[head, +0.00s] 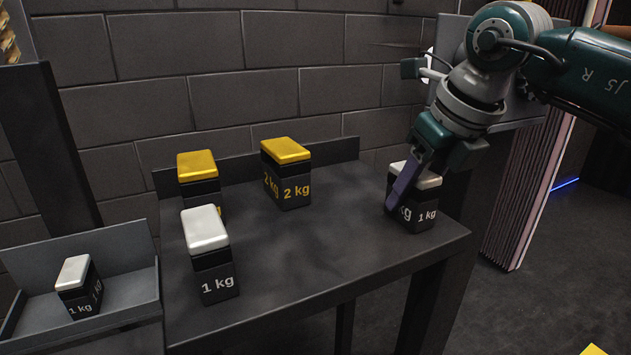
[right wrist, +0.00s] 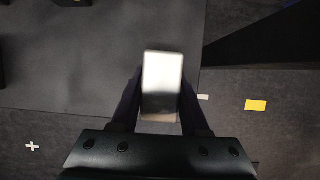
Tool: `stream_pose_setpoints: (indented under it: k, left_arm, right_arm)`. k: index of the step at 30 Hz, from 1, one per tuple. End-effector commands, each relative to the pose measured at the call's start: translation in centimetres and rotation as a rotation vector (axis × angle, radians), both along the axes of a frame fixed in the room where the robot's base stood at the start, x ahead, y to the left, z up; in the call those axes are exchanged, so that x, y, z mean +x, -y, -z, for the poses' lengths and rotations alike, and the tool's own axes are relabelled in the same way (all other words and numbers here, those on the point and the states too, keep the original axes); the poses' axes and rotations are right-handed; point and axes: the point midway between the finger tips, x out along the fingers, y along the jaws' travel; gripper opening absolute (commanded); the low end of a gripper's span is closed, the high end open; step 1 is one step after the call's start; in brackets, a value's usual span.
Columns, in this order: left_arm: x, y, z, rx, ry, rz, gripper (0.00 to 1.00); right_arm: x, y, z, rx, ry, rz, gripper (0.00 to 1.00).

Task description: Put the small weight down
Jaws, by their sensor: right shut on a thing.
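A small black weight with a white top marked 1 kg (head: 428,212) is at the right end of the dark table (head: 320,262). My right gripper (head: 410,185) is shut on it, with a finger across its side. In the right wrist view the white top (right wrist: 162,85) shows between the two fingers of the right gripper (right wrist: 160,100), near the table's edge. The weight looks upright and at the tabletop; whether its base touches is hard to tell. My left gripper does not show.
Two yellow-topped weights stand at the back, one marked 2 kg (head: 290,185) and one behind (head: 199,183) a white-topped 1 kg weight (head: 211,262). Another 1 kg weight (head: 80,292) sits on a grey tray (head: 125,285) at the left. The table's middle is clear.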

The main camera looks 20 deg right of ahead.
Motion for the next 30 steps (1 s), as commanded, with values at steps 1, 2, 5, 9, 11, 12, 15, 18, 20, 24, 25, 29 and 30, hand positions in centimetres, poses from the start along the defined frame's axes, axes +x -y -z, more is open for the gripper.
stream_pose_setpoints:
  k: [1,2,5,9,11,12,15,18,20,24,25,29,30]
  left_arm:
    - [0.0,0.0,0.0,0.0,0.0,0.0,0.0]
    - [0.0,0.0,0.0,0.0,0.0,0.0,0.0]
    - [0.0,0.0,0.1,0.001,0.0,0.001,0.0]
    - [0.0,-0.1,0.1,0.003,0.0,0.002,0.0]
    - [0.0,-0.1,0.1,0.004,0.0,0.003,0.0]
    - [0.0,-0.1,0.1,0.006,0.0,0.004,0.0]
    - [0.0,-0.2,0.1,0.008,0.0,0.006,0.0]
    - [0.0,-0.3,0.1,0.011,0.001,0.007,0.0]
    - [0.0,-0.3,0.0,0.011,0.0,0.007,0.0]
    - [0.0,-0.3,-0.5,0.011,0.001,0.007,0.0]
    - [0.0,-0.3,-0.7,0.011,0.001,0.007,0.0]
    - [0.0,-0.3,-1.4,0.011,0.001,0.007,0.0]
    - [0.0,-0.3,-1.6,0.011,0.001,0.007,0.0]
  right_arm:
    - [0.2,0.0,-0.3,0.001,0.008,0.0,0.0]
    - [0.2,0.0,-0.2,0.001,0.007,0.0,0.0]
    - [0.0,0.0,0.1,0.0,0.0,0.0,0.48]
    - [0.0,0.0,0.1,0.0,0.0,0.0,0.64]
    - [0.0,0.0,0.1,0.0,0.0,0.0,0.71]
    - [0.0,0.0,0.1,0.0,0.0,0.0,0.75]
    - [0.0,0.0,0.1,0.0,0.0,0.0,0.75]
    - [0.0,0.0,0.1,0.0,0.0,0.0,0.75]
    - [0.0,0.0,-0.1,0.0,0.0,0.0,0.75]
    - [-0.5,0.2,-1.5,-0.002,0.003,0.001,0.75]
    - [-0.7,0.1,-2.0,-0.001,0.003,-0.001,0.75]
    - [-1.8,0.3,-4.7,-0.004,0.004,-0.002,0.75]
    - [-2.2,0.3,-5.6,-0.003,0.004,-0.001,0.75]
